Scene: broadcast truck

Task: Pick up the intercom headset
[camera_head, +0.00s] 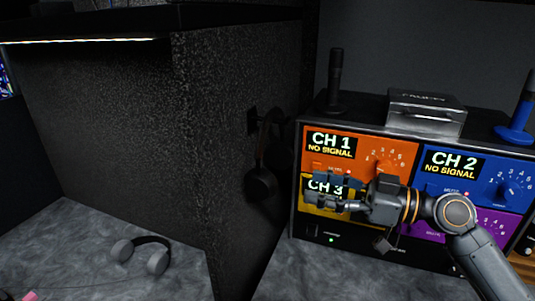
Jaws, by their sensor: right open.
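A black headset (262,183) hangs on a hook on the side of the dark partition. A grey headset (157,262) lies on the grey desktop at the lower left. I cannot tell from the view which of them is the intercom headset. My right gripper (320,192) comes in from the right with its fingers pointing left. It is open and empty, in front of the channel unit (298,215) and to the right of the hanging headset, apart from it. It covers part of the CH 3 panel. My left gripper is out of view.
The speckled dark partition (110,125) stands between the grey headset and the channel unit. A black microphone (335,80), a silver box (425,115) and a blue microphone (520,115) stand on the unit. The desktop (290,280) before the unit is clear at the left.

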